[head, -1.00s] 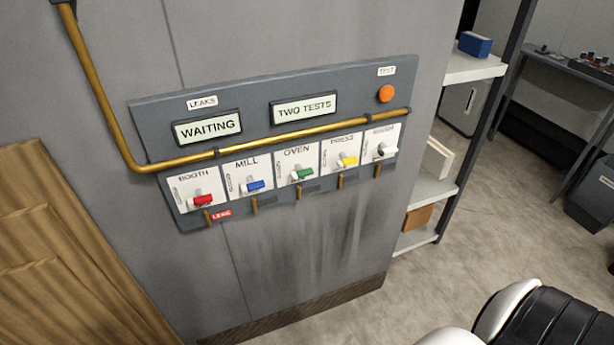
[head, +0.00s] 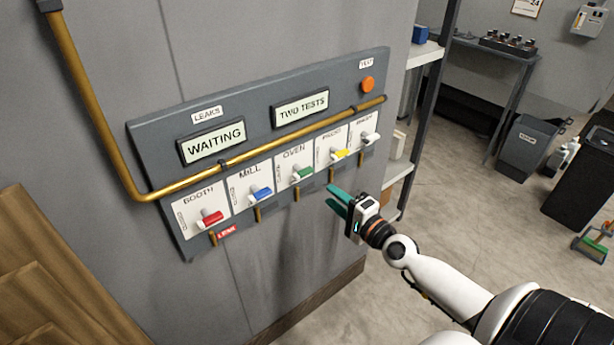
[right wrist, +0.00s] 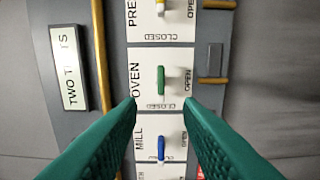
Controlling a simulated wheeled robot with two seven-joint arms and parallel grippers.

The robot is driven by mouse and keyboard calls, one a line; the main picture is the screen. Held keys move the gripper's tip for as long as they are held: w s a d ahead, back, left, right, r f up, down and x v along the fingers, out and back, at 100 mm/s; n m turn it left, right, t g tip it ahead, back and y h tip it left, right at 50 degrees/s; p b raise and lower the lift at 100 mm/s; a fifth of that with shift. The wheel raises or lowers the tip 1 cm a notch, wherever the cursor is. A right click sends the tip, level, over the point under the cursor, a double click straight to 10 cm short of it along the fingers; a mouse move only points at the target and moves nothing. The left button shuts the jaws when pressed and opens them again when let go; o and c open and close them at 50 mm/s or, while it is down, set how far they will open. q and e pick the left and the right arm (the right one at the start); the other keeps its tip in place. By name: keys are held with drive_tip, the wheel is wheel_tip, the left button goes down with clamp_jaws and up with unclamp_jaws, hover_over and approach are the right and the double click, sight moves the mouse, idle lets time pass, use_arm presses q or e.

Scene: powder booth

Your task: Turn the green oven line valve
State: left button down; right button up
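The green oven valve handle (head: 302,173) is on the white OVEN plate of the grey wall panel, between the blue mill handle (head: 261,194) and the yellow press handle (head: 341,154). My right gripper (head: 336,199) is below and to the right of the green handle, apart from the panel. In the right wrist view the green handle (right wrist: 160,80) appears between and just beyond the two teal fingers (right wrist: 161,105), which are spread and empty. My left gripper is not in view.
A brass pipe (head: 270,142) runs above the valve plates. Signs read WAITING (head: 212,142) and TWO TESTS (head: 302,109). An orange test button (head: 367,84) is at upper right. A red LEAK tag (head: 227,233) sits below the red booth handle (head: 209,218). A shelf (head: 424,55) stands right.

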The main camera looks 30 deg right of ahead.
sight(306, 175)
drive_tip(key=w, duration=0.6)
drive_tip(key=w+p, duration=0.1)
drive_tip(key=w, duration=0.2)
drive_tip(key=shift+w+a, duration=0.35)
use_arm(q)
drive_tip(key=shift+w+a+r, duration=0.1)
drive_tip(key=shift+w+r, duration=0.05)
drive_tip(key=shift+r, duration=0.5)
use_arm(e)
drive_tip(key=shift+w+a, duration=0.1)
drive_tip(key=shift+w, duration=0.6)
drive_tip(key=shift+c, duration=0.2)
clamp_jaws()
